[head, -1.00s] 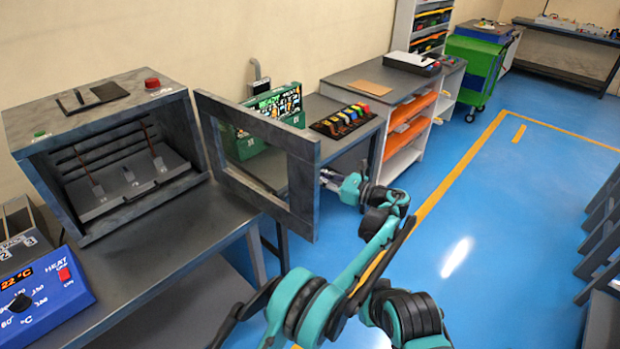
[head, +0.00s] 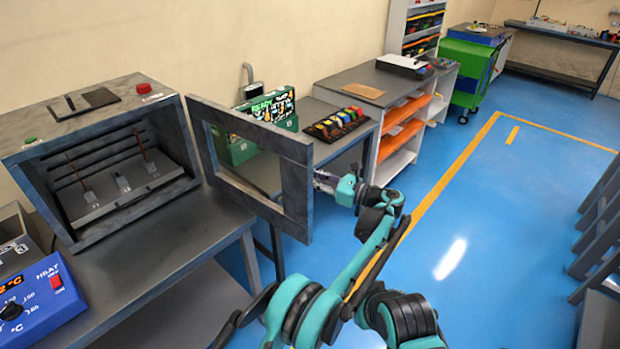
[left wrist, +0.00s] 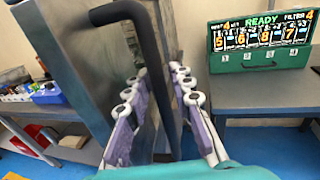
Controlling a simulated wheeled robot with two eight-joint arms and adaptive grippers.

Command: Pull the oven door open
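The grey oven (head: 110,210) stands on the bench at the left, its chamber exposed. Its framed oven door (head: 297,190) is swung wide open, standing out to the right of the oven. My left gripper (head: 322,181) is at the far side of the door, partly hidden by its edge in the head view. In the left wrist view, the black bar handle (left wrist: 150,70) runs down between the spread fingers of my left gripper (left wrist: 165,125). The fingers look apart, with gaps beside the bar. My right gripper is not in view.
A blue heat control box (head: 40,300) is at the lower left. Beyond the door, a green box with a lit READY display (head: 268,108) and a dark tray of coloured pieces (head: 338,123) rest on the bench.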

